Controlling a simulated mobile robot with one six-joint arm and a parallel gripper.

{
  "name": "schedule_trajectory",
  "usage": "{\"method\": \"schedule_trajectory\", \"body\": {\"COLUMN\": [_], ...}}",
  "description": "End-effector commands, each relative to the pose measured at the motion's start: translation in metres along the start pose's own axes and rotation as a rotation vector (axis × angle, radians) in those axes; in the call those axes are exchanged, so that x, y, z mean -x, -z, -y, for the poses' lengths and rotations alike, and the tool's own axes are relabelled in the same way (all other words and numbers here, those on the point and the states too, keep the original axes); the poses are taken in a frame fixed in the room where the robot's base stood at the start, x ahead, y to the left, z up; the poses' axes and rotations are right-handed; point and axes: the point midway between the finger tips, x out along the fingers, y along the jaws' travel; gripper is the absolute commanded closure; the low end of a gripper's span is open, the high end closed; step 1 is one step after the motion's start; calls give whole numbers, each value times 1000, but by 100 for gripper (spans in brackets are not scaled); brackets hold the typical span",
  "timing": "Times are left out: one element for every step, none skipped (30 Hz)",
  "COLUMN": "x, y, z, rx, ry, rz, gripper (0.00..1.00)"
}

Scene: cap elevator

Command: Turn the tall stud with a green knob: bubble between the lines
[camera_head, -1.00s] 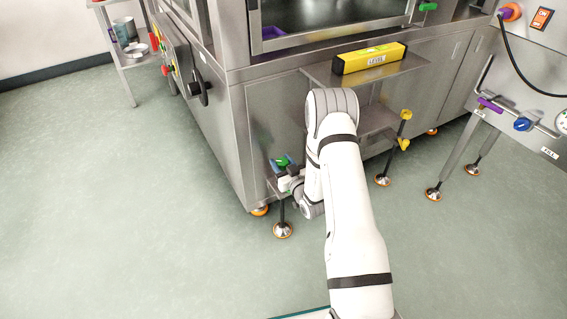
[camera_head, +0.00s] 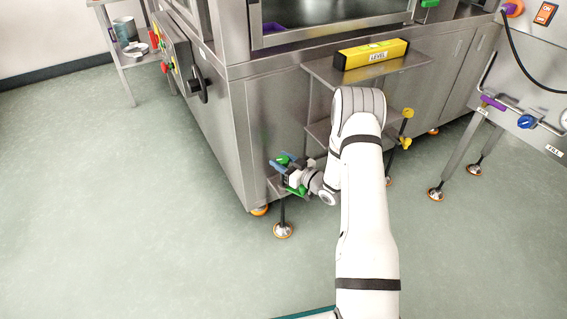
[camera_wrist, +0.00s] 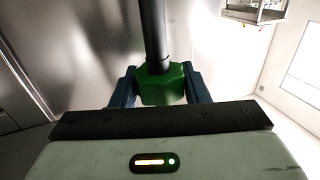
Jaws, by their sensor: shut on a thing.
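The green knob (camera_wrist: 162,85) is a faceted piece on a dark upright stud (camera_wrist: 153,30). In the wrist view my gripper (camera_wrist: 160,88) has its blue fingers on both sides of the knob and is shut on it. In the head view my gripper (camera_head: 288,166) is at the low left front of the steel cabinet, with green showing between its fingers. The foot under this stud (camera_head: 283,230) stands on the floor. The yellow level (camera_head: 371,54), marked LEVEL, lies on the upper steel shelf. Its bubble is too small to read.
A stud with yellow knobs (camera_head: 406,128) stands to the right of my arm. The steel cabinet (camera_head: 228,130) is close behind and left of my gripper. A bench with purple and blue handles (camera_head: 525,121) is at the right. The floor at the left is clear.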

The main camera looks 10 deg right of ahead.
Motion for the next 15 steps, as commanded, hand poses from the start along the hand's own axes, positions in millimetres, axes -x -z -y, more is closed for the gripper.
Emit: {"method": "schedule_trajectory", "body": {"x": [2, 2, 2, 2, 2, 1, 1, 1, 1, 1, 1, 1, 1, 1, 1], "y": [-1, -1, -1, -1, 0, 0, 0, 0, 0, 0, 0, 0, 0, 0, 0], "z": [-6, -6, -6, -6, -6, -6, -5, -6, -6, -5, -5, -6, -6, -6, -6], "rx": [4, 3, 4, 3, 3, 4, 3, 3, 4, 3, 2, 2, 3, 2, 2], "ry": [24, 45, 72, 91, 110, 134, 150, 165, 184, 196, 208, 221, 231, 238, 247], "rz": [-2, -2, -2, -2, -2, -2, -1, -2, -2, -2, -1, -2, -2, -2, -2], "gripper": [81, 81, 81, 81, 81, 81, 81, 81, 81, 81, 81, 81, 81, 81, 81]}}
